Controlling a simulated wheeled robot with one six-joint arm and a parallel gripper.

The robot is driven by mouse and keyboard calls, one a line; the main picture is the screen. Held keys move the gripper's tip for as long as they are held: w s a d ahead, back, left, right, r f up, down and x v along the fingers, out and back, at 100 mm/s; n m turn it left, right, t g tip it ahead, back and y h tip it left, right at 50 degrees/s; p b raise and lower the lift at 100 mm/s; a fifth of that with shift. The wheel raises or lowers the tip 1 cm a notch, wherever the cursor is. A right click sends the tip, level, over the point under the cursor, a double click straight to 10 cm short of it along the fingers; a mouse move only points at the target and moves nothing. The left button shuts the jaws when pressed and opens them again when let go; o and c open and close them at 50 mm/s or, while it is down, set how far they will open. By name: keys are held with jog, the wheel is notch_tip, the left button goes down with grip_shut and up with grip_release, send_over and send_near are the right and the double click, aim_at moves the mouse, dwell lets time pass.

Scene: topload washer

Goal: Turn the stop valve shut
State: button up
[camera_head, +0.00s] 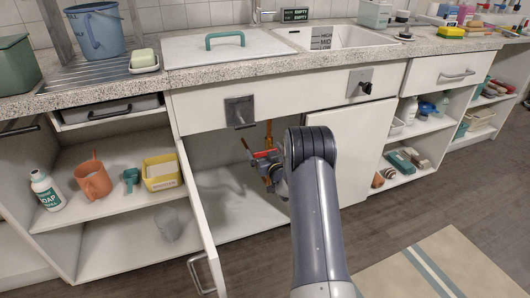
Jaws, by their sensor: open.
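Copper-coloured pipework (268,131) shows inside the open cabinet under the sink counter. A small red part (265,153), which looks like the stop valve's handle, sits low on it. My arm reaches into the cabinet opening from the front. My gripper (267,168) is open and right at the red part and the pipe. The arm's thick wrist hides much of the gripper and the pipework to the right. I cannot tell whether the fingers touch the handle or how the handle is turned.
The cabinet door (197,205) stands open toward me, left of my arm. A closed door (347,148) is on the right. Grey plates (239,112) (359,83) are on the counter front above. Open shelves (115,190) hold a soap bottle (46,190) and cups. A striped mat (440,268) lies on the floor.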

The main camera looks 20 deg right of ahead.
jog(key=s+p, duration=0.2)
jog(key=s, duration=0.8)
jog(key=shift+s, duration=0.4)
jog(key=shift+w, duration=0.1)
jog(key=w, duration=0.7)
jog(key=w+b, duration=0.1)
jog(key=w, duration=0.2)
jog(key=shift+w+r, duration=0.25)
jog(key=shift+w, duration=0.1)
jog(key=shift+m+p, duration=0.3)
jog(key=shift+m, duration=0.1)
jog(key=shift+f+b, duration=0.25)
jog(key=shift+b, duration=0.15)
